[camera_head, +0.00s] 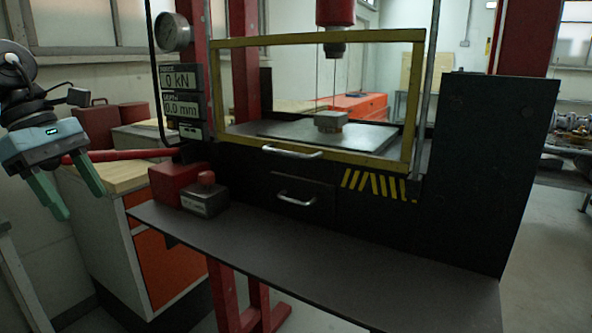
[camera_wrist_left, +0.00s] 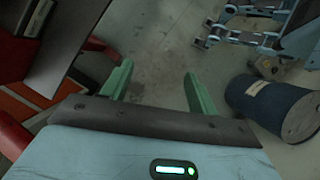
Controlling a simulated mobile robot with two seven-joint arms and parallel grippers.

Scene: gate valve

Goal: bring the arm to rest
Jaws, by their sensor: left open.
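My left gripper (camera_head: 75,200) hangs at the left of the head view, its two green fingers pointing down. It is open and empty, in the air to the left of the press and in front of the orange and white cabinet. In the left wrist view the two green fingers (camera_wrist_left: 153,88) stand apart with only the floor showing between them. My right gripper is in neither view.
A press with a yellow-framed guard (camera_head: 320,38) stands in the middle, with a dark shelf (camera_head: 330,265) in front. A red lever (camera_head: 125,154) reaches left toward my left gripper. A cabinet (camera_head: 165,270) stands below. A dark blue drum (camera_wrist_left: 270,102) shows in the wrist view.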

